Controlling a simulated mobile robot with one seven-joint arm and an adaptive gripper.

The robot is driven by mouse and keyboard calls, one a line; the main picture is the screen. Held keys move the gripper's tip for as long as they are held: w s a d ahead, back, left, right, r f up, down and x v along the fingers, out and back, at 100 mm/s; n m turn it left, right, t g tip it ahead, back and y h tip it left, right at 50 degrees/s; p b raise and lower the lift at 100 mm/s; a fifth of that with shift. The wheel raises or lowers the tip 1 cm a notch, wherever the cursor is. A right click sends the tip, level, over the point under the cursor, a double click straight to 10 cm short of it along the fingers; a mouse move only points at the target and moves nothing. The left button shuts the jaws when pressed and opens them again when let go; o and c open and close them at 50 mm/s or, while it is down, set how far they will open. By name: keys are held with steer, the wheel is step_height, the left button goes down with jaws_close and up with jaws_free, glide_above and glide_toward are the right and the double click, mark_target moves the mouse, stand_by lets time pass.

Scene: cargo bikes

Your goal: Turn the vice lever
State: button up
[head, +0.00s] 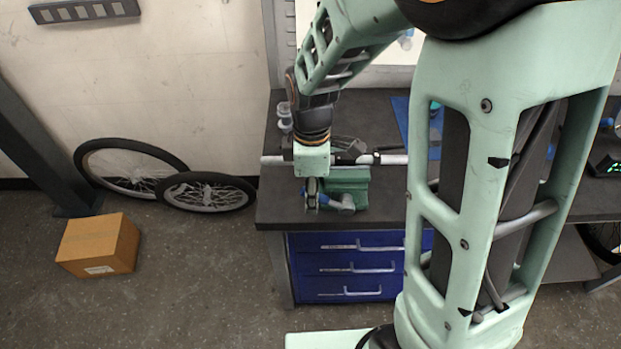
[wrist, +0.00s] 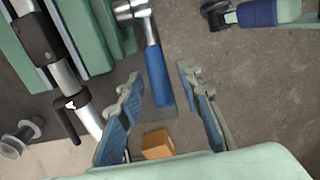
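The green vice (head: 348,180) sits at the bench's front edge in the head view, and part of it fills the upper left of the wrist view (wrist: 92,45). Its lever has a silver metal head (wrist: 131,9) and a blue handle (wrist: 158,78). In the wrist view the handle shows between the two fingers, with a gap on each side. My gripper (wrist: 160,74) is open and points down beside the vice; it also shows in the head view (head: 312,198). The lever is partly hidden by my gripper in the head view.
A silver tube (wrist: 66,75) with a black clamp runs beside the vice. The dark bench (head: 275,205) has blue drawers (head: 340,265) below. A cardboard box (head: 98,245) stands on the floor, with two wheels (head: 208,192) against the wall. The floor before the bench is clear.

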jaws_close()
